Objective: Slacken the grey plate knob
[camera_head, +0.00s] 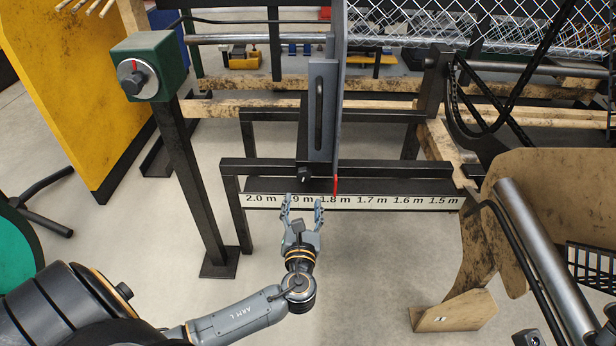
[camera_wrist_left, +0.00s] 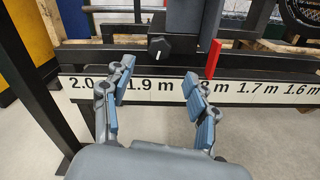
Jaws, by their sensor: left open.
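The grey plate (camera_head: 322,80) stands upright, with a long slot, above the ruler rail. A small black knob (camera_head: 304,175) with a white mark sits at its lower left. The knob also shows in the left wrist view (camera_wrist_left: 159,47), above the scale and left of the red pointer. My left gripper (camera_head: 303,204) is open and empty. In the head view its fingers point up the picture, just below the knob. In the left wrist view the knob appears beyond and between the fingertips, not touched. My right gripper is not in view.
A white length scale (camera_head: 400,202) runs along the black rail, with a red pointer (camera_head: 336,186) near 1.8 m. A green box with a dial (camera_head: 147,68) stands on a post at left. A brown panel (camera_head: 540,190) stands at right. Floor around my left gripper is clear.

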